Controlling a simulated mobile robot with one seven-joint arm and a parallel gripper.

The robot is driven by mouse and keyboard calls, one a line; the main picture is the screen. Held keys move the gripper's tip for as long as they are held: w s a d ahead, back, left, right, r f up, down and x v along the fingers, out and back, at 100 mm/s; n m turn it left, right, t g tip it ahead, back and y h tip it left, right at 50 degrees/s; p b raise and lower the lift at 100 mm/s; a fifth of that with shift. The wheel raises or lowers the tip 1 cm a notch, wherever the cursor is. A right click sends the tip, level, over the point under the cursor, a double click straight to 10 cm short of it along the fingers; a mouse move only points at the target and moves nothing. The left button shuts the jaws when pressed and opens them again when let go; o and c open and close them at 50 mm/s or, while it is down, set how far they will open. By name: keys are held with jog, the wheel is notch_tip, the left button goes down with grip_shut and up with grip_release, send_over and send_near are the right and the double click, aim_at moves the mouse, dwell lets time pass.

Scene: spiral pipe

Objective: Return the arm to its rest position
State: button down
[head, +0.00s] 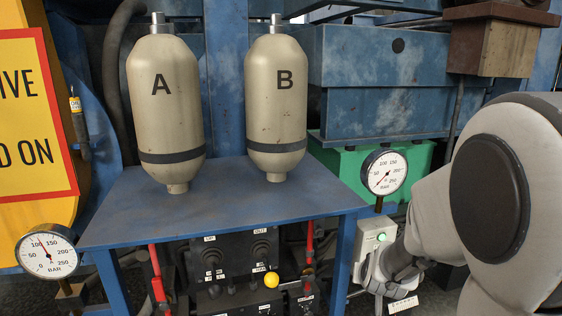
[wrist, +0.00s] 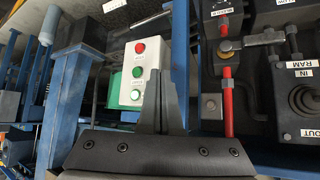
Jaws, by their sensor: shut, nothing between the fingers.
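My gripper (wrist: 168,80) shows in the wrist view with its two dark fingers together and nothing between them. In the head view my grey arm (head: 440,215) comes in from the right and bends down toward the same control box (head: 366,243). A green light shows on the box there. The gripper's fingers are hard to make out in the head view.
A blue table (head: 225,205) carries tanks A (head: 165,110) and B (head: 275,105). Pressure gauges stand at the left (head: 48,251) and right (head: 384,172). A valve panel (head: 235,265) with a yellow knob (head: 271,279) and red levers is below the table. Blue frame posts crowd the gripper.

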jog(key=s+a+r+n+g+y, duration=0.15)
jog(key=s+r, duration=0.25)
jog(key=s, duration=0.4)
jog(key=s+a+r+g, duration=0.15)
jog(key=s+r, duration=0.25)
jog(key=s, duration=0.5)
jog(key=s+a+r+n+y, duration=0.1)
jog(key=s+a+r, duration=0.25)
jog(key=s, duration=0.45)
notch_tip(320, 180, up, 23)
jog(key=p, duration=2.2)
jog(key=shift+d+f, duration=0.2)
jog(key=shift+d, duration=0.25)
jog(key=shift+w+a+h, duration=0.1)
jog(key=shift+a+h, duration=0.1)
jog(key=shift+h, duration=0.05)
